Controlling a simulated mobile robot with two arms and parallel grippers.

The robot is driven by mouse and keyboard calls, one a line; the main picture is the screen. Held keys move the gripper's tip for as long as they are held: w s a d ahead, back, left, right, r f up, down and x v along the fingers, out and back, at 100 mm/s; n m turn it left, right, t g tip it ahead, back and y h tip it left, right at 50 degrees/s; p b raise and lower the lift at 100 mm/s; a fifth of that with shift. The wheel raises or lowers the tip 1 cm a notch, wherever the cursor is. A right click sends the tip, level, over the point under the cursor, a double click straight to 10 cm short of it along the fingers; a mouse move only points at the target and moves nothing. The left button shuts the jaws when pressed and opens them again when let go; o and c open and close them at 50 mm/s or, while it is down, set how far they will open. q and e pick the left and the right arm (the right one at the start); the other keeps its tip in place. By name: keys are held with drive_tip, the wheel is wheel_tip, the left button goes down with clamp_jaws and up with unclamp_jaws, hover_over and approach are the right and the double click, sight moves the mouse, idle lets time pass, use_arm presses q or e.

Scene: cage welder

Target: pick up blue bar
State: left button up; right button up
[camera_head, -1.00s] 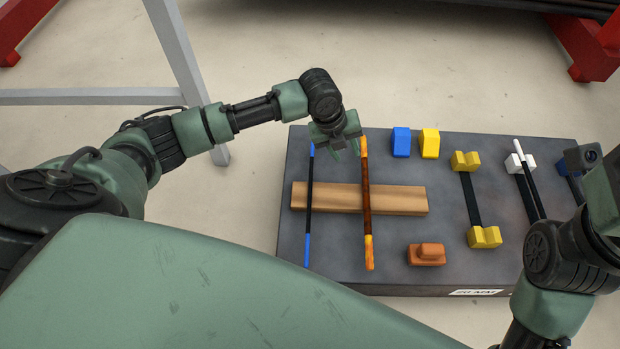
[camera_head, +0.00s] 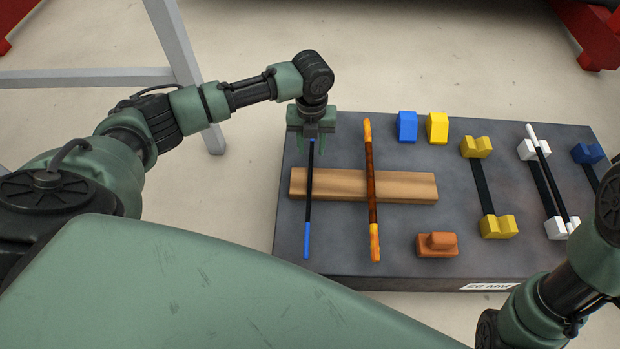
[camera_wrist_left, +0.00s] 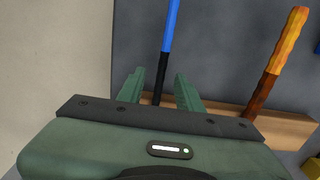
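The blue bar (camera_head: 308,205) is a thin black rod with blue ends. It lies across the wooden block (camera_head: 415,188) on the left part of the dark board. My left gripper (camera_head: 312,150) is over the far end of the bar. In the left wrist view the bar (camera_wrist_left: 170,30) runs between the two green fingers of the gripper (camera_wrist_left: 160,85), which are apart with gaps on both sides. My right arm shows at the lower right, but its gripper is out of the frame.
An orange-ended bar (camera_head: 371,190) lies just right of the blue bar. Blue (camera_head: 407,127) and yellow (camera_head: 437,128) blocks stand at the back. Yellow holders (camera_head: 498,226), a white-ended bar (camera_head: 545,165) and an orange block (camera_head: 437,245) are farther right. The board's front left is clear.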

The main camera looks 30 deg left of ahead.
use_arm(q)
drive_tip(key=shift+f, duration=0.2)
clamp_jaws()
idle(1.3)
